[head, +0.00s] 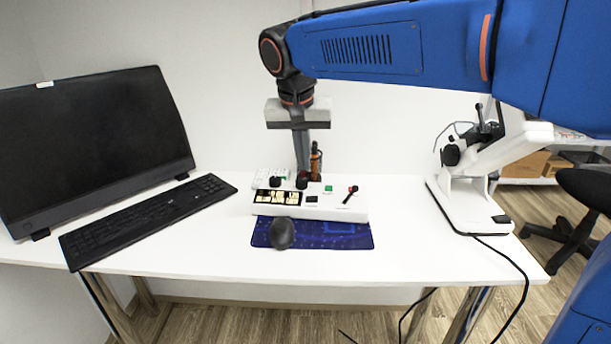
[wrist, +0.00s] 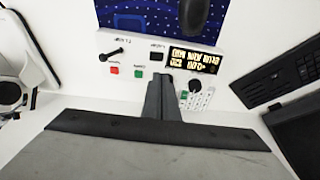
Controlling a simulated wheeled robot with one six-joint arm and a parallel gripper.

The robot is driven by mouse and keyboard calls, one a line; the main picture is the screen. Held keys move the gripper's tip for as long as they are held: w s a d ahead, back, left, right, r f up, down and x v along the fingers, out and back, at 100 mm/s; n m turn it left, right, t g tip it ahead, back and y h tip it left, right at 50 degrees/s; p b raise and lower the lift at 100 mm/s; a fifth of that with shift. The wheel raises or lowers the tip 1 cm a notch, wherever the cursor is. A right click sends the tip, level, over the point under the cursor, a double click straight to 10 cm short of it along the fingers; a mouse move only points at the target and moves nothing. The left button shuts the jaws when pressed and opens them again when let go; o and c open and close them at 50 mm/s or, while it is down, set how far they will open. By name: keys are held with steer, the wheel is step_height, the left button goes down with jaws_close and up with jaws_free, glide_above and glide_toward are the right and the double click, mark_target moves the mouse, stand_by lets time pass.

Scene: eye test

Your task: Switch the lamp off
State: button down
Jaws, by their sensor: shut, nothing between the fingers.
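A white control panel (head: 340,212) stands near the middle of the desk. I cannot tell which part is the lamp. My gripper (head: 302,172) points down at the panel's back edge, shut and empty; its fingertips (wrist: 160,77) hide part of the panel.
A blue mat (head: 345,240) with a black mouse (head: 281,233) lies in front of the panel. An orange-handled tool (head: 315,160) is close to my fingers.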

steer(key=shift+a+v, duration=0.1)
steer(key=shift+v, duration=1.15)
steer(key=shift+a+v, duration=0.15)
steer(key=shift+v, duration=1.05)
